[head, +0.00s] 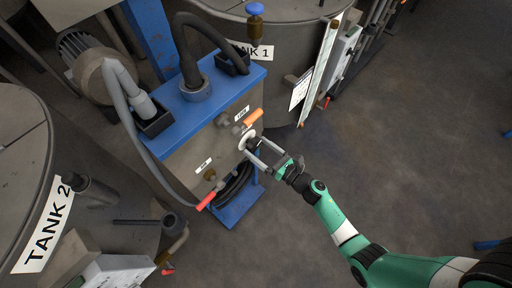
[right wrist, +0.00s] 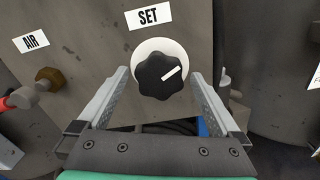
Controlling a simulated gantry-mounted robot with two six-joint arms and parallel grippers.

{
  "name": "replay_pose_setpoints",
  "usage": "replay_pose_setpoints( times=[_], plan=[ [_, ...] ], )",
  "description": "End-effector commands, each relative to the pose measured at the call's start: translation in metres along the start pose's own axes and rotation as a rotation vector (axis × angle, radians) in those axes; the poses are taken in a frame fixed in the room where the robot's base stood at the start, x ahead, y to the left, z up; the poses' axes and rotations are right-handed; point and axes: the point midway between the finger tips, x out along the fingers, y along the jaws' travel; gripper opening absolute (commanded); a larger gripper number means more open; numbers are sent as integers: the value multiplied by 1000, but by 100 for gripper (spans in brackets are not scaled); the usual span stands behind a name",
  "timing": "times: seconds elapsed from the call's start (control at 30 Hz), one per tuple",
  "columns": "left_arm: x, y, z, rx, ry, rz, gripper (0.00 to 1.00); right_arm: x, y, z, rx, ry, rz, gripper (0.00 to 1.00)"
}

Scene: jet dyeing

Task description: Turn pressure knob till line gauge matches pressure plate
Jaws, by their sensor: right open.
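The pressure knob is a black lobed knob (right wrist: 162,76) with a white line on a round white plate (right wrist: 148,47), under a SET label (right wrist: 148,16) in the right wrist view. Its line points up and right. In the head view the white plate (head: 245,138) sits on the front panel of the blue-topped unit, with the knob partly hidden. My right gripper (head: 257,149) is open at the panel. In the right wrist view its two fingers (right wrist: 160,78) stand on either side of the knob; contact cannot be told. I cannot make out a gauge or pressure plate. My left gripper is out of view.
An orange handle (head: 253,117) is just above the knob and a red handle (head: 206,200) is lower left. Black hoses (head: 236,184) hang below the panel. TANK 1 (head: 285,50) and TANK 2 (head: 28,175) flank the unit. The floor at right is open.

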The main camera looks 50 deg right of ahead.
Motion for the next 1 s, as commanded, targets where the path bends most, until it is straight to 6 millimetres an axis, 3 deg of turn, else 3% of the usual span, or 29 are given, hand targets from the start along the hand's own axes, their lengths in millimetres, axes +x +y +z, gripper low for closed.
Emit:
replay_pose_setpoints(
  times=[0.13, 0.4, 0.83, 1.0],
  plan=[
    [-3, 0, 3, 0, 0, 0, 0, 13, 0, 0, 0, 0, 0, 100],
    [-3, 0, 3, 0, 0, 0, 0, 15, 0, 0, 1, 0, -1, 98],
    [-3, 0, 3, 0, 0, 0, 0, 14, 0, 0, 1, 0, 0, 21],
    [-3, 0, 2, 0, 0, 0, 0, 14, 0, 0, 6, -1, 0, 19]
  ],
)
